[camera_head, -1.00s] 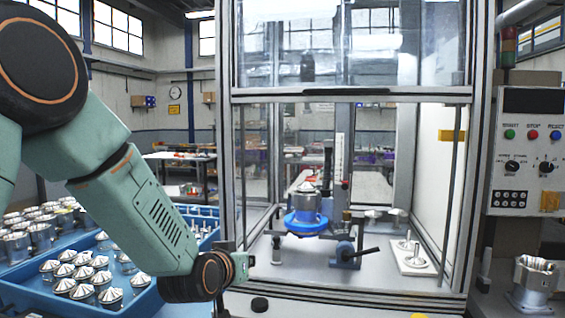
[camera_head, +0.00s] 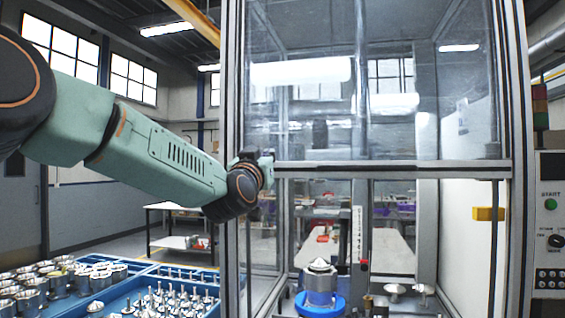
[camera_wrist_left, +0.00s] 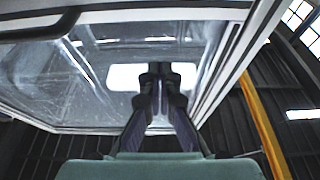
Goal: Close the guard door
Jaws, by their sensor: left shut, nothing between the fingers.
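The guard door (camera_head: 400,110) is a clear panel in a metal frame on the machine's front. It is raised, and its bottom rail (camera_head: 460,170) has a dark handle strip along it. The opening below the rail is uncovered. My left gripper (camera_head: 268,165) is at the rail's left end, near the left post; whether it touches the rail cannot be told. In the left wrist view its fingers (camera_wrist_left: 160,75) are together and empty, with the clear panel behind them. A silver housing (camera_head: 320,285) stands on a blue ring (camera_head: 320,306) inside. My right gripper is out of view.
A blue tray (camera_head: 112,304) with several machined parts is at lower left. A control panel (camera_head: 550,220) with buttons is at the right edge. The left post (camera_head: 232,250) of the enclosure stands close to my left arm.

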